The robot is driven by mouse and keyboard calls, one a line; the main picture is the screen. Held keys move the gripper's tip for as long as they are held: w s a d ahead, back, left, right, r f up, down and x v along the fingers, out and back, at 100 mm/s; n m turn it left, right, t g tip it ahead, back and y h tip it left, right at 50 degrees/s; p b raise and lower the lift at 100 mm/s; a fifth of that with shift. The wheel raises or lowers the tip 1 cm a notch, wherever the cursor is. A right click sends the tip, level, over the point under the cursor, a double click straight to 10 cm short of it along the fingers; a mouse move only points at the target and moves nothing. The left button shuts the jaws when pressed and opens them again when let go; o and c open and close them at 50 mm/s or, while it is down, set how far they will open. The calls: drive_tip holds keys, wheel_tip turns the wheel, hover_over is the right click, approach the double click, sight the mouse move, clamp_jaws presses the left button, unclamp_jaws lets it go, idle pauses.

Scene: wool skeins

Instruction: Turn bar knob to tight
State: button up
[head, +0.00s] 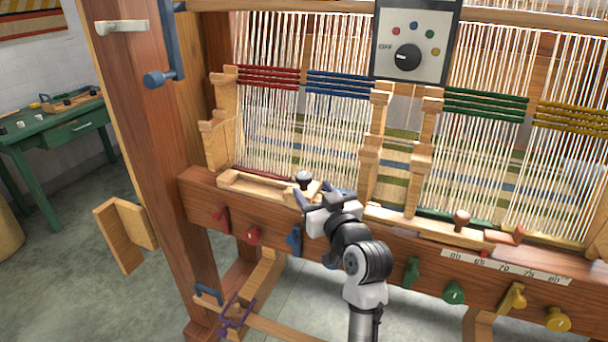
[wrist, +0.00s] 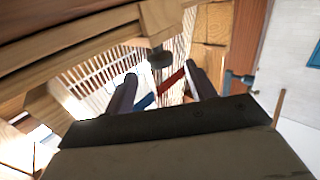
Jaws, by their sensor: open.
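A dark round-topped knob (head: 303,178) stands on the wooden bar at the front of the loom, in the left half. In the wrist view a dark knob (wrist: 160,58) lies just beyond and between my two fingertips. My gripper (head: 313,193) is at the bar close to this knob, with its fingers apart and nothing between them that I can make out. It also shows in the wrist view (wrist: 161,73). A second, brown knob (head: 462,218) stands on the right part of the bar. I see no readable "tight" mark, and my wrist hides part of the bar.
Red, blue, green and yellow pegs and knobs line the front beam (head: 340,232). A dial panel (head: 408,57) marked OFF hangs above. Upright wooden posts (head: 375,150) and warp threads stand behind the gripper. A blue crank handle (head: 160,77) juts from the left post.

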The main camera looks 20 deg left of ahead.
sight(307, 182)
drive_tip(key=p+x, duration=0.1)
drive_tip(key=x, duration=0.5)
drive_tip(key=shift+w+a, duration=0.15)
drive_tip(key=shift+w, duration=0.05)
drive_tip(key=c, duration=0.9)
